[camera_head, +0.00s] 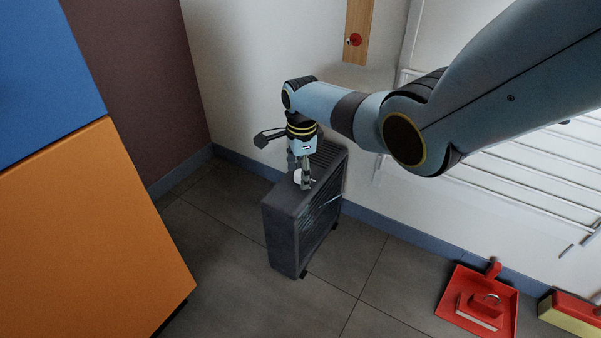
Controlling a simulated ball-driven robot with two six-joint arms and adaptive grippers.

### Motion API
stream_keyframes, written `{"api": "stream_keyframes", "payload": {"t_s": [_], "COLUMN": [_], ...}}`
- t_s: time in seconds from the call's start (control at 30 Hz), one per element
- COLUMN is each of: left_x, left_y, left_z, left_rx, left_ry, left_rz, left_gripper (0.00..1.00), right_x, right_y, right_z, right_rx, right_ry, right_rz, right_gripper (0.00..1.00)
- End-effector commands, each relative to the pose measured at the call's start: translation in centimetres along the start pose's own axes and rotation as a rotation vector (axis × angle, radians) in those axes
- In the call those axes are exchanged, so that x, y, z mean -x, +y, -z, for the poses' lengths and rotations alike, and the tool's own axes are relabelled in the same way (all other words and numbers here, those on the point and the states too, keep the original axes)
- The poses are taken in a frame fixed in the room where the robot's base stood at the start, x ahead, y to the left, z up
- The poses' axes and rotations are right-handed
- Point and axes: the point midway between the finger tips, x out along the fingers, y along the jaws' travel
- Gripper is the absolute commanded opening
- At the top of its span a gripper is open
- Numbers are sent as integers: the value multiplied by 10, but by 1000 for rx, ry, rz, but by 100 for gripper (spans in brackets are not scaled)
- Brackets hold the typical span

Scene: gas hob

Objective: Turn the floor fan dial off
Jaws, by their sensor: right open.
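The floor fan (286,231) is a dark grey box standing upright on the tiled floor near the back wall, with a slatted front facing right. A small white dial (299,176) is on its top face. My right gripper (301,183) points down at the fan's top, open, with its fingers around or right beside the dial. Whether the fingers touch the dial cannot be told, and they partly hide it. My left gripper is not in view.
An orange panel (85,235) and a blue panel (45,75) fill the left. A red dustpan (478,302) and a red-and-yellow brush (575,312) lie at the lower right. A white rack (500,170) is on the wall. The floor before the fan is clear.

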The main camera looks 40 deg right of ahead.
Motion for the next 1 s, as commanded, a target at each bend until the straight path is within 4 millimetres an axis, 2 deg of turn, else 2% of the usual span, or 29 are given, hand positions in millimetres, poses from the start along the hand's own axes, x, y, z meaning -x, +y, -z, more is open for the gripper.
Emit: {"api": "stream_keyframes", "payload": {"t_s": [0.1, 0.5, 0.77, 1.0], "left_x": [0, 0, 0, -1], "left_y": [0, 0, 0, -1], "left_z": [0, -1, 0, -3], "left_rx": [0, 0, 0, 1], "left_ry": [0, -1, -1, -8], "left_rz": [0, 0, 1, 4], "left_gripper": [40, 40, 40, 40], "right_x": [1, 0, 1, 2], "right_y": [0, 0, 0, 0], "right_z": [0, 0, 0, 0], "right_rx": [0, 0, 21, 131], "right_ry": [0, 0, -1, -8], "right_rz": [1, 1, 0, 1], "right_gripper": [55, 3, 1, 1]}}
